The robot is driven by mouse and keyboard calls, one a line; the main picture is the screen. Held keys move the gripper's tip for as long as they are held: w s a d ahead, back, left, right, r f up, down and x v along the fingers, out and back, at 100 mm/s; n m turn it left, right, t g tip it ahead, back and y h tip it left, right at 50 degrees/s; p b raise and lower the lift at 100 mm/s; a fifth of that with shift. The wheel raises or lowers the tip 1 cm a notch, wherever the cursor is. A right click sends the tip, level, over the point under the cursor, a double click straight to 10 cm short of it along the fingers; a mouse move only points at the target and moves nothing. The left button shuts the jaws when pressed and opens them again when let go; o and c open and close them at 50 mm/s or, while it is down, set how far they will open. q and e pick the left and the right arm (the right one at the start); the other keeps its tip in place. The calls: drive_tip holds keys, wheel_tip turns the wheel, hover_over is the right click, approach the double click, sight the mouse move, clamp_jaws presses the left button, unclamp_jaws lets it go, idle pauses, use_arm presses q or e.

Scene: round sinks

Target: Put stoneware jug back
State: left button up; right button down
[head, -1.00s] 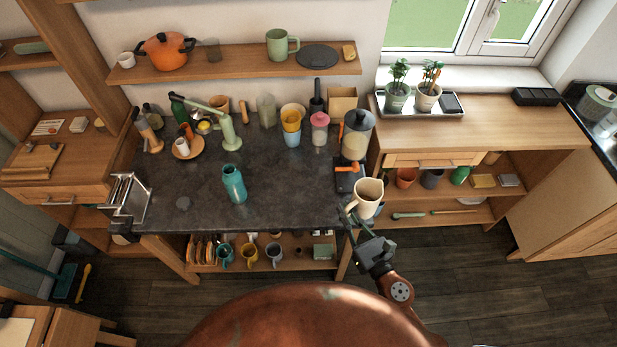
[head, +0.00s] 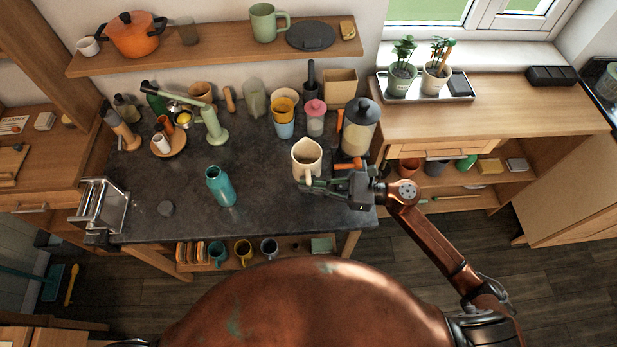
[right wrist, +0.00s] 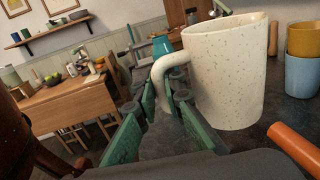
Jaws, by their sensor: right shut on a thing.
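My left gripper is not in view.
A teal bottle (head: 220,187) stands left of the jug. An orange-handled tool (head: 345,166) lies to the right. Worktop between bottle and jug is clear.

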wheel_tip(320, 180, down, 5)
drive_tip(key=shift+a+b, duration=0.1)
drive_tip(key=shift+b, duration=1.15)
drive_tip(key=shift+f+b, duration=0.3)
drive_tip(key=shift+f, duration=0.3)
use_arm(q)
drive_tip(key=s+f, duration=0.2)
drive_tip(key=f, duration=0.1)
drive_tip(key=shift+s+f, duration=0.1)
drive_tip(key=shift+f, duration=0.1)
use_arm(e)
drive_tip(key=shift+f, duration=0.25)
use_arm(q)
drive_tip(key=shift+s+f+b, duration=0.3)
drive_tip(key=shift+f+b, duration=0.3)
drive_tip(key=shift+b, duration=0.05)
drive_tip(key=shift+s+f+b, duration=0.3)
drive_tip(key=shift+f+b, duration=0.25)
drive_tip(key=shift+b, duration=0.05)
use_arm(e)
drive_tip(key=shift+f, duration=1.25)
drive_tip(key=c, duration=1.9)
unclamp_jaws()
drive_tip(key=shift+c, duration=0.2)
